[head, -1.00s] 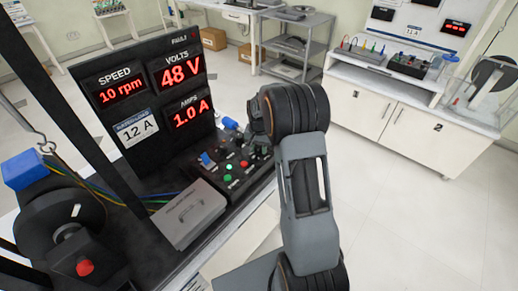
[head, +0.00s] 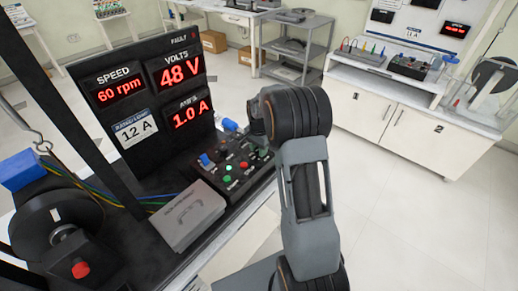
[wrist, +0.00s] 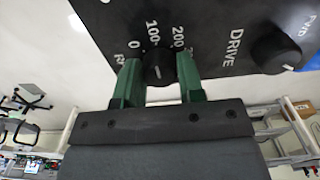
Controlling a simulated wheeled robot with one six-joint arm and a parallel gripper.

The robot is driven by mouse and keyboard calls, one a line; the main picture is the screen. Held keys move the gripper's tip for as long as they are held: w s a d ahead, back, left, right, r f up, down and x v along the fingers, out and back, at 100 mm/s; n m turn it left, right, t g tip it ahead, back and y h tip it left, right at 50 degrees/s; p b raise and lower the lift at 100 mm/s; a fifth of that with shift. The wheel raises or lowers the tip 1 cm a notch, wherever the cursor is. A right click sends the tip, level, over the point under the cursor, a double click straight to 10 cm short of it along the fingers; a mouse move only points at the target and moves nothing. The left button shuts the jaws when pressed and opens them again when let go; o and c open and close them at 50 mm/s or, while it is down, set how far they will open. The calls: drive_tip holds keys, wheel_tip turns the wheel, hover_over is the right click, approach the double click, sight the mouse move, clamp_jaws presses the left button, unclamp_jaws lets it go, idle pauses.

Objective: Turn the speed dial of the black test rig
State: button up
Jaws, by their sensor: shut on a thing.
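The speed dial (wrist: 159,62) is a black knob on the dark panel in the wrist view, with white marks 0, 100 and 200 around it. A small pale line shows on it; which mark it points to is hard to tell. My gripper (wrist: 162,72) has its green fingers on either side of the dial, shut on it. In the head view the black test rig (head: 150,175) stands at the left, and its speed display (head: 118,90) reads 60 rpm. My arm hides the dial and fingertips there.
A knob labelled DRIVE (wrist: 275,50) sits right of the dial in the wrist view. The rig's control panel (head: 238,168) has several coloured buttons. Volts read 48, amps 1.0. A grey box (head: 186,215) lies on the rig's base. White cabinets (head: 400,115) stand behind; floor is clear at right.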

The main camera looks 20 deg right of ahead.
idle(0.3)
drive_tip(key=o, duration=0.9)
wheel_tip(320, 180, up, 14)
drive_tip(key=shift+f, duration=0.1)
idle(0.5)
drive_tip(key=s+a+n+t, duration=0.1)
drive_tip(key=s+a+n, duration=0.2)
drive_tip(key=s, duration=0.4)
drive_tip(key=s+a+n+t, duration=0.1)
drive_tip(key=s+a+n, duration=0.3)
drive_tip(key=s, duration=0.3)
drive_tip(key=s+a+n+t, duration=0.1)
drive_tip(key=s+a+n, duration=0.2)
drive_tip(key=s+n, duration=0.3)
drive_tip(key=shift+s+a+f+t, duration=0.15)
drive_tip(key=shift+s+t, duration=0.25)
drive_tip(key=shift+s, duration=0.65)
